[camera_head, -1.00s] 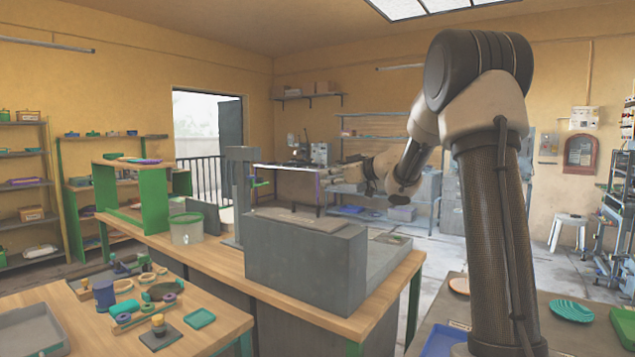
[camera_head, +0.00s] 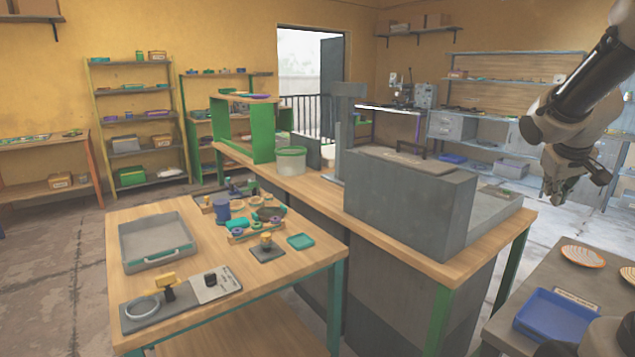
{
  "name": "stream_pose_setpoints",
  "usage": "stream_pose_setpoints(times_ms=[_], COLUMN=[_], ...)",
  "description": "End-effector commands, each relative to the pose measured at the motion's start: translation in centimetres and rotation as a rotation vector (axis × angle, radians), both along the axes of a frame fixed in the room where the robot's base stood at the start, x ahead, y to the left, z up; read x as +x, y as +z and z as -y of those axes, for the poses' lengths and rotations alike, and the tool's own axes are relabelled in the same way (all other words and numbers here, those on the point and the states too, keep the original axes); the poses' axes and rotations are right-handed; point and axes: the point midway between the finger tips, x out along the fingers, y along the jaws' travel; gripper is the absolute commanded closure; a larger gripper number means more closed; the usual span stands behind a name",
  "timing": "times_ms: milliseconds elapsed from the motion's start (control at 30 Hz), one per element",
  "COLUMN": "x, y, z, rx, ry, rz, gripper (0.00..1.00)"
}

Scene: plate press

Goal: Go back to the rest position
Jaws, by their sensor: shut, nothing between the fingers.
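My gripper (camera_head: 553,198) hangs at the right of the head view, pointing down, with its fingers together and nothing held. It is in the air above and behind the right-hand table (camera_head: 606,287), to the right of the grey press block (camera_head: 408,205). The grey block stands on a wooden-topped bench (camera_head: 400,249) and is clear of the gripper.
A smaller wooden table (camera_head: 300,267) at front left holds a grey tray (camera_head: 157,242), a blue cup (camera_head: 222,210) and small parts. A blue tray (camera_head: 556,319) and an orange-white plate (camera_head: 583,256) lie on the right table. Open floor (camera_head: 62,285) shows at left.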

Motion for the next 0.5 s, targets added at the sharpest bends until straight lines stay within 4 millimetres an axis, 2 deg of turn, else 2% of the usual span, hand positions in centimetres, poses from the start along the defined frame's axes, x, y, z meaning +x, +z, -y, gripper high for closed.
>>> stream_pose_setpoints(times_ms=[33,100,233,300,333,400,500], x=[-3.7,-8.8,-17.2,-19.8,-20.4,-21.1,-21.3], y=[-0.2,-1.1,-2.2,-2.4,-2.3,-1.8,-0.7], z=[-1.9,-4.8,-11.3,-14.0,-14.8,-16.0,-16.7], rx=[0.04,0.114,0.272,0.336,0.353,0.369,0.359], ry=[-0.029,-0.056,-0.049,-0.03,-0.017,0.02,0.065], rz=[-0.057,-0.145,-0.25,-0.247,-0.231,-0.183,-0.128], gripper=[1.0,1.0,1.0,1.0,1.0,1.0,1.0])
